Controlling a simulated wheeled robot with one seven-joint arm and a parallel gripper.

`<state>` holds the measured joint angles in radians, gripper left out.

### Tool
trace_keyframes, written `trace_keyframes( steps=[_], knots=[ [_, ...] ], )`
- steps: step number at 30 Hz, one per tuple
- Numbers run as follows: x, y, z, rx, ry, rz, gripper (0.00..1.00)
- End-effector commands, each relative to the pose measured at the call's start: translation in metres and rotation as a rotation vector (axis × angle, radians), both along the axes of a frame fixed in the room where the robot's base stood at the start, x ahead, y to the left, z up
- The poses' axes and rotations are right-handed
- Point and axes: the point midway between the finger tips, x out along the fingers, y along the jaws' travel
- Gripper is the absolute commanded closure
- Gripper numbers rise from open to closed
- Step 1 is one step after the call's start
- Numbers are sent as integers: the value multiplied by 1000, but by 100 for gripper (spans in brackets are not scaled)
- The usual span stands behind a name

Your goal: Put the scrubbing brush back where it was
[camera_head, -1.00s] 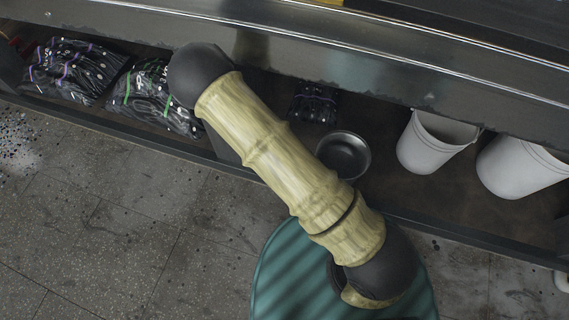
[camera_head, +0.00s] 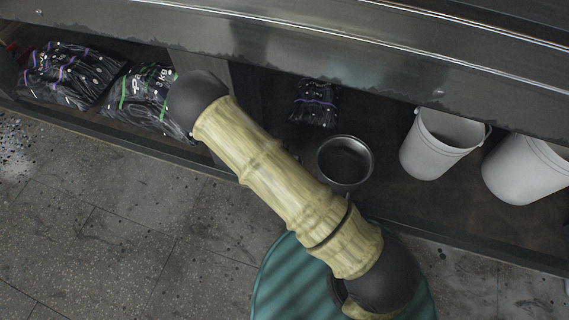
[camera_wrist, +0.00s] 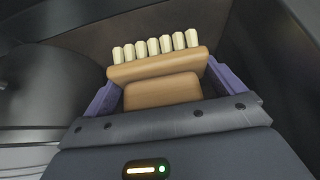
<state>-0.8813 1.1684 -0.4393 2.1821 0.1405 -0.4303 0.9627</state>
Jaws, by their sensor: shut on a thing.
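The scrubbing brush (camera_wrist: 160,68) is in the wrist view, a tan wooden block with a row of pale bristle tufts along its far edge. My gripper (camera_wrist: 160,88) is shut on it, with a purple finger on each side of the wood. The bristles point away from the palm. Dark surfaces lie around and beyond the brush; I cannot tell whether it touches any of them. In the head view neither the brush nor the gripper shows, and only my arm is seen reaching towards the counter.
Under the steel counter (camera_head: 300,60), a low shelf holds black bags (camera_head: 65,75), a small dark pack (camera_head: 314,103), a metal bowl (camera_head: 344,161) and two white buckets (camera_head: 437,145) (camera_head: 528,168).

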Motion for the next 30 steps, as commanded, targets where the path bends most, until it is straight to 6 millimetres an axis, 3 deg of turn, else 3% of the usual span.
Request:
trace_keyframes(
  steps=[6,19,20,21,30],
  knots=[
    [0,-1,-33,0,0,1,31],
    [0,-1,-37,0,0,-1,31],
    [0,-1,-37,-1,0,0,4],
    [0,-1,-36,-1,0,0,0],
    [0,-1,-32,0,0,-1,0]
  ],
)
